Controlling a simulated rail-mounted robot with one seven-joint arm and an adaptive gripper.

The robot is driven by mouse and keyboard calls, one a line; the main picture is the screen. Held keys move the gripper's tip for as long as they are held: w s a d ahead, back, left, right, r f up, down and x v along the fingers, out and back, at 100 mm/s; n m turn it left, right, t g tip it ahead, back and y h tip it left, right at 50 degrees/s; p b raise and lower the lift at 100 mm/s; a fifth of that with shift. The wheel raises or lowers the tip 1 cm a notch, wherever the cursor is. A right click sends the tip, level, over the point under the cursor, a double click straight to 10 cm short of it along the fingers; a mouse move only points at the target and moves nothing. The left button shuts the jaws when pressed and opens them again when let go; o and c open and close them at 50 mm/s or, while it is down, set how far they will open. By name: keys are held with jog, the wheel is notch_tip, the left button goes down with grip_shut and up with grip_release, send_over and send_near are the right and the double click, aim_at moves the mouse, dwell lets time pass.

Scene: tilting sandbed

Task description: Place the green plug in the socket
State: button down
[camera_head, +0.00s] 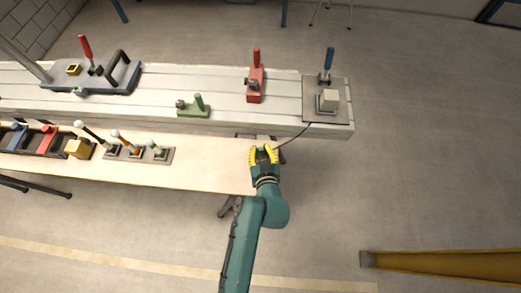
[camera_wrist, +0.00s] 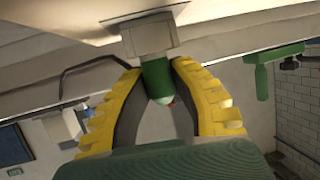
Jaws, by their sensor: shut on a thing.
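My gripper (camera_head: 264,156) is beside the right end of the pale wooden bench, in front of the long grey slotted bed. In the wrist view my gripper's yellow, black-lined fingers (camera_wrist: 160,95) are closed around a green plug (camera_wrist: 156,80) with a rounded end. A pale square block (camera_wrist: 150,36) adjoins the plug; whether it belongs to the plug is unclear. In the head view the fingers hide the plug. A dark cable (camera_head: 295,137) runs from the gripper area to a plate (camera_head: 340,116) carrying a pale box (camera_head: 328,100). I cannot make out a socket opening.
A blue-handled clamp (camera_head: 328,66) stands on the plate. A red clamp (camera_head: 255,86) and a green clamp (camera_head: 194,106) sit on the grey bed (camera_head: 220,86). The wooden bench (camera_head: 210,167) has handled parts (camera_head: 136,154) at left; its right portion is clear.

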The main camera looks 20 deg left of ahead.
jog(key=shift+f, duration=0.25)
jog(key=c, duration=1)
grip_release()
jog(key=shift+r, duration=0.15)
